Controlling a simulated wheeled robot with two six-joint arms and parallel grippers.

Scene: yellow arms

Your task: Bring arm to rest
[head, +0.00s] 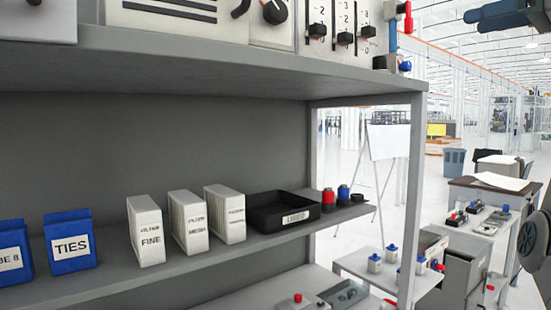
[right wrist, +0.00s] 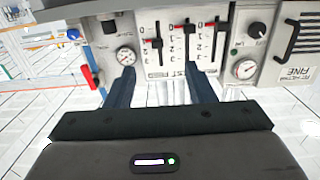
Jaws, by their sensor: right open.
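My right gripper (right wrist: 161,80) shows in the right wrist view with its two dark blue fingers wide apart and nothing between them. In the head view a dark blue part of the right gripper (head: 490,15) shows at the top right corner, in the air to the right of the shelf unit. My left gripper is in neither view.
A grey shelf unit (head: 230,68) fills the left and middle. A panel with sliders (right wrist: 184,30) appears beyond my right fingers. Benches stand at the right.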

